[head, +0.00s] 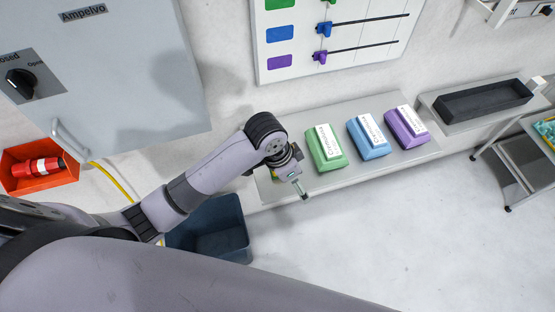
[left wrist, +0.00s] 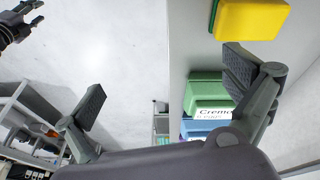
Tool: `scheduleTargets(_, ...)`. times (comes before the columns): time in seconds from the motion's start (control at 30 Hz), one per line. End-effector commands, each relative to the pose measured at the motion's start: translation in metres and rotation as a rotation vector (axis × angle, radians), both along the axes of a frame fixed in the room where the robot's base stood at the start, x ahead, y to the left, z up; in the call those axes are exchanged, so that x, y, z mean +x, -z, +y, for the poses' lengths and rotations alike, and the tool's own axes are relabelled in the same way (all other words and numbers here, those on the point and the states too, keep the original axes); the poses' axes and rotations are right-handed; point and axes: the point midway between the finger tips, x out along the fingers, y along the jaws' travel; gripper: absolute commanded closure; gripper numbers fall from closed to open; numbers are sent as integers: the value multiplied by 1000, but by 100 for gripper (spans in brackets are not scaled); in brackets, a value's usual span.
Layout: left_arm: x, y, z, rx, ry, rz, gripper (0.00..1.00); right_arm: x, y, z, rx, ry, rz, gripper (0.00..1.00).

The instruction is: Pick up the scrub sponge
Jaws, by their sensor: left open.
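The scrub sponge (left wrist: 252,18) is a yellow block with a green layer on one side. It lies on the grey shelf at the top right of the left wrist view, partly cut off by the frame edge. My left gripper (left wrist: 165,88) is open and empty, its fingers spread wide. The sponge is apart from the grip, beyond the right finger. In the head view my left gripper (head: 299,186) is over the left end of the shelf, and the arm largely hides the sponge there. A dark gripper, seemingly my right one (left wrist: 18,24), shows at the top left of the wrist view.
Green (head: 325,151), blue (head: 368,138) and purple (head: 407,127) packages with white labels stand along the shelf (head: 290,122). A dark blue bin (head: 235,216) is below the arm. A black tray (head: 484,101) is further right. The floor in front is clear.

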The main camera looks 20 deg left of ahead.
Motion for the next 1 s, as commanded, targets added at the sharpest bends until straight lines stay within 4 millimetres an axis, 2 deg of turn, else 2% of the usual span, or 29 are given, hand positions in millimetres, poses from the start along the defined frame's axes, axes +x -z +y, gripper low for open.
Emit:
scheduleTargets(0.03,17,-10,4,33,40,-2,0,0,-2,-1,-1,0,0,60)
scheduleTargets(0.17,47,-31,20,121,127,33,0,0,-4,-1,-1,0,1,60)
scheduleTargets(0.3,74,-56,46,206,165,71,0,-1,-6,-1,-1,0,1,60)
scheduleTargets(0.4,86,-70,61,246,172,92,0,-1,-7,-1,-1,0,1,60)
scheduleTargets(0.53,94,-79,72,271,174,110,0,-1,-7,0,-1,-1,2,60)
scheduleTargets(0.67,95,-68,74,276,173,117,0,-1,-7,2,2,-2,3,60)
scheduleTargets(0.93,95,-10,74,276,173,116,0,-3,-7,7,7,-2,5,60)
scheduleTargets(0.97,95,-2,74,278,173,116,0,-3,-5,7,8,-2,5,60)
scheduleTargets(1.0,95,12,74,277,173,113,0,-3,7,7,8,-2,5,60)
